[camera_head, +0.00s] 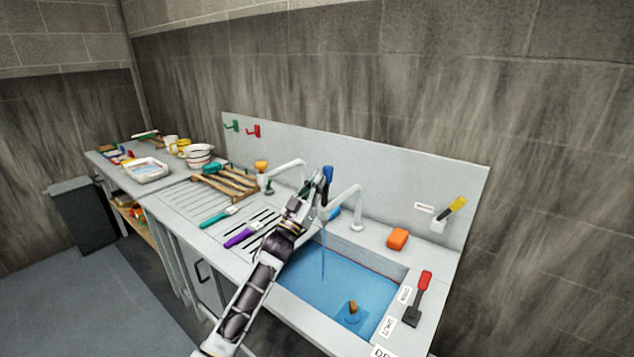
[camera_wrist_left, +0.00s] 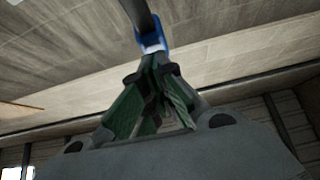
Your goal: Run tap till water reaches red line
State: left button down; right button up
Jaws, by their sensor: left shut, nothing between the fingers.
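The white tap (camera_head: 352,193) has a curved spout, and a thin stream of water (camera_head: 323,255) falls from it into the sink. The blue water (camera_head: 320,278) covers the sink floor. A thin red line (camera_head: 378,270) shows along the far wall of the basin, close to the water surface; the exact gap is too small to tell. My left gripper (camera_head: 318,187) is shut and empty, right beside the blue tap lever (camera_head: 328,173). In the left wrist view, the blue lever (camera_wrist_left: 152,40) is just beyond the closed fingertips (camera_wrist_left: 158,70); I cannot tell whether they touch.
A plug-like item (camera_head: 352,309) with a brown top sits in the water. A second tap (camera_head: 290,170) stands behind.

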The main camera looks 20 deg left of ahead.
aim_at(326, 172)
pick_arm(q)
jog(key=shift+w+d+r, duration=0.2)
jog(key=shift+w+r, duration=0.05)
jog(key=shift+w, duration=0.4)
jog(key=shift+w+d+r+b, duration=0.1)
jog(key=shift+w+d+b, duration=0.2)
jog(key=shift+w, duration=0.3)
jog(key=shift+w+d+b, duration=0.15)
jog(key=shift+w+b, duration=0.15)
jog(key=shift+w, duration=0.3)
jog(key=shift+s+r, duration=0.1)
jog(key=shift+r, duration=0.05)
